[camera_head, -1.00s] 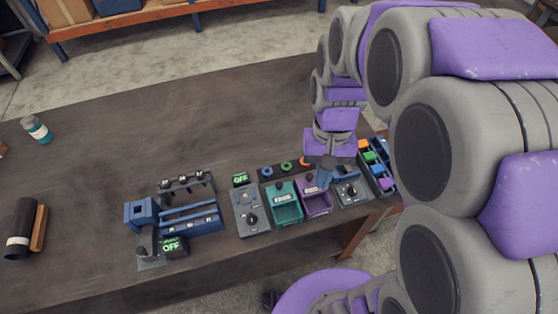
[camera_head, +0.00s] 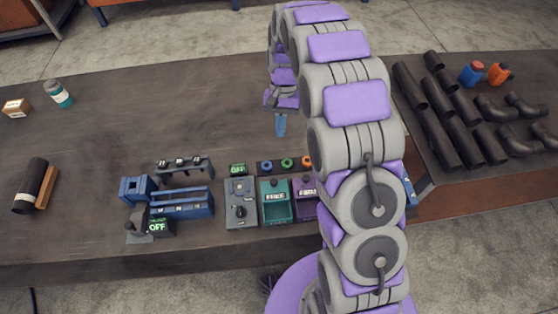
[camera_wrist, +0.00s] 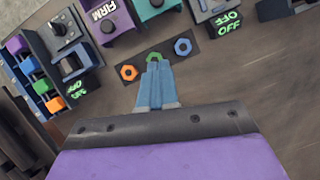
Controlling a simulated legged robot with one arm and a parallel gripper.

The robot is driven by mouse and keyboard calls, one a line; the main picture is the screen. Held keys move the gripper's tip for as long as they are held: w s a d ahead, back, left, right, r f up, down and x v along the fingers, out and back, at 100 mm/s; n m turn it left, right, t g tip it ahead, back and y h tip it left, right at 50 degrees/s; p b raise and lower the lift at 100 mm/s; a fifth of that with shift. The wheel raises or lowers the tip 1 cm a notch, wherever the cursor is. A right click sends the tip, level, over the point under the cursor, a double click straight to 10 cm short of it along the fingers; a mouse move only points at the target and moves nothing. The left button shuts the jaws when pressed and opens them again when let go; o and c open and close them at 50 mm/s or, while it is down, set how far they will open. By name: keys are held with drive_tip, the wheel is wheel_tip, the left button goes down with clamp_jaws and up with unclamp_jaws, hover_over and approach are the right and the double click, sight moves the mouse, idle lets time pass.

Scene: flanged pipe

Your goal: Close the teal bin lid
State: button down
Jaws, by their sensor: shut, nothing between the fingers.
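The teal bin (camera_head: 277,211) stands in the row of devices near the table's front edge, between a grey knob box and a purple bin. It has a pale label on it; whether its lid is raised or down is too small to tell. Its edge also shows at the top of the wrist view (camera_wrist: 153,9), mostly cut off. My gripper (camera_head: 280,133) is shut and empty, above the table behind the teal bin. In the wrist view its blue fingertips (camera_wrist: 154,63) are together, overlapping the green nut in the picture.
A dark strip with orange (camera_wrist: 129,72), green and blue (camera_wrist: 183,47) nuts lies behind the bins. The purple bin (camera_head: 304,205) adjoins on the right, partly hidden by my arm. The grey knob box (camera_head: 240,205) is on the left.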

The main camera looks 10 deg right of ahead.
drive_tip(key=b+x, duration=0.1)
drive_tip(key=x, duration=0.9)
drive_tip(key=shift+d+f+b, duration=0.1)
drive_tip(key=shift+f+b, duration=0.15)
drive_tip(key=shift+b, duration=0.15)
drive_tip(key=s+a, duration=0.2)
drive_tip(key=s, duration=0.1)
hover_over(277, 201)
drive_tip(key=w, duration=0.3)
drive_tip(key=shift+s+d+r+p, duration=0.2)
drive_tip(key=shift+d+r+p, duration=0.05)
drive_tip(key=shift+p, duration=0.2)
drive_tip(key=shift+s+d+f, duration=0.1)
drive_tip(key=shift+s, duration=0.1)
